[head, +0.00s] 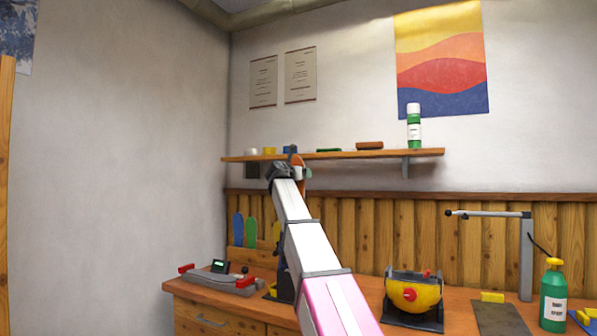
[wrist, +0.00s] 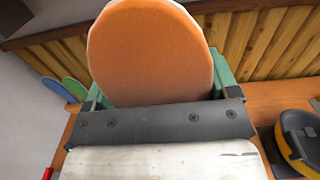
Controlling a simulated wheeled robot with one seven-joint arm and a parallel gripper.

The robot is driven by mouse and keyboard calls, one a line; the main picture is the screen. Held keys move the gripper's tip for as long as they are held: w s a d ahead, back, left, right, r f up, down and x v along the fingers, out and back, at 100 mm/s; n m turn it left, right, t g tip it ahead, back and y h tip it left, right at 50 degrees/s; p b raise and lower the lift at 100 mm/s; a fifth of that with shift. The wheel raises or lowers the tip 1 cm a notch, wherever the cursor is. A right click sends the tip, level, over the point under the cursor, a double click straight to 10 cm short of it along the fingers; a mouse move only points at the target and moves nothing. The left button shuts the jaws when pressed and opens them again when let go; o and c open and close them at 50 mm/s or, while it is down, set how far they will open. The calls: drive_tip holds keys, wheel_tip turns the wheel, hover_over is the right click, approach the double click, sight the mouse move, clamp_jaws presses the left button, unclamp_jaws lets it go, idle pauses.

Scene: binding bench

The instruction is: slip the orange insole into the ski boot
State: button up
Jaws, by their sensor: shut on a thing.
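My gripper (head: 297,170) is raised in front of the wall shelf in the head view. It is shut on the orange insole (wrist: 150,52), which stands up from the jaws with its rounded end upward in the wrist view. In the head view only a sliver of the insole (head: 298,160) shows beside the gripper. A yellow shell with a dark top and a red knob (head: 413,293), which looks like the ski boot, sits on the bench right of my arm, well below the gripper. Its dark rim and yellow side show at the right edge of the wrist view (wrist: 290,146).
Blue (head: 238,229) and green (head: 251,232) insoles stand at the back left of the bench. A grey device with red handles (head: 222,281) lies in front. A dark item is partly hidden behind my arm. A green bottle (head: 553,300) and lamp (head: 526,258) stand right.

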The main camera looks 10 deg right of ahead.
wheel_tip(320, 180, down, 12)
drive_tip(key=shift+f, duration=0.2)
idle(1.3)
drive_tip(key=o, duration=1)
drive_tip(key=shift+o, duration=0.2)
drive_tip(key=v, duration=1.1)
